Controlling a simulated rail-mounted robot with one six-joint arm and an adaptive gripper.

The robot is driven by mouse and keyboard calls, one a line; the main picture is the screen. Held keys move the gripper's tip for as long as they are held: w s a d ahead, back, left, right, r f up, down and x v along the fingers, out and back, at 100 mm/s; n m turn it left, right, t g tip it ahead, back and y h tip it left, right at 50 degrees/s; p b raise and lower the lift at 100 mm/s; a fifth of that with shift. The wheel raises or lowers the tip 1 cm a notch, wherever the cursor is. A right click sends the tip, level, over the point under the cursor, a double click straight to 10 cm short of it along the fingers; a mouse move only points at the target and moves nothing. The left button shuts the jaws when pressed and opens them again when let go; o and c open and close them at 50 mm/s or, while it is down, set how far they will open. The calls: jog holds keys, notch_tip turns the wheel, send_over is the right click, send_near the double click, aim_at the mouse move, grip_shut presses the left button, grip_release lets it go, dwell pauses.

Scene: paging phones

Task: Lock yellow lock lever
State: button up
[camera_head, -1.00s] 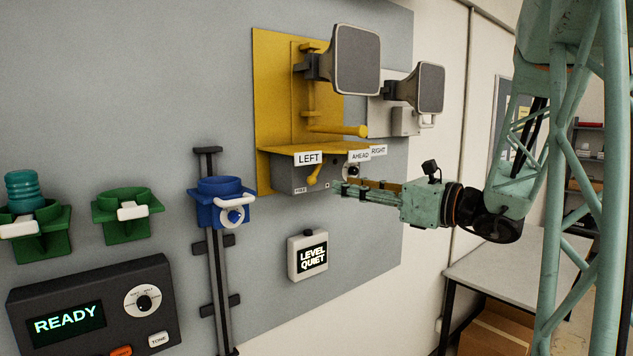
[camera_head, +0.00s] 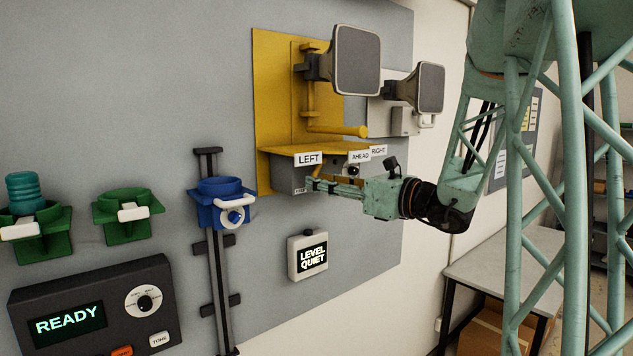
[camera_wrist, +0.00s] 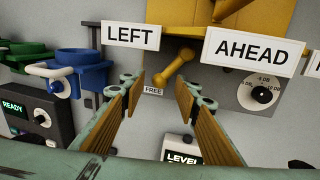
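The yellow lock lever (camera_wrist: 174,69) sits on the grey box under the yellow bracket (camera_head: 275,100). In the wrist view it is tilted, its lower end pointing down-left above a small FREE label (camera_wrist: 153,91). My gripper (camera_head: 312,185) is in front of the grey box and hides most of the lever in the head view, where its upper part (camera_head: 318,171) shows. In the wrist view my gripper (camera_wrist: 158,90) is open, its two fingers on either side of the lever's lower end. No contact with the lever is visible.
LEFT (camera_wrist: 130,36) and AHEAD (camera_wrist: 254,51) plates hang just above the fingers. A dial (camera_wrist: 261,94) is to the right. The blue holder (camera_head: 221,203) is left, and the LEVEL QUIET box (camera_head: 307,257) is below. Two loudspeakers (camera_head: 356,60) are above.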

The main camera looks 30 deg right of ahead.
jog(key=shift+x, duration=1.1)
jog(key=shift+c, duration=0.5)
grip_shut()
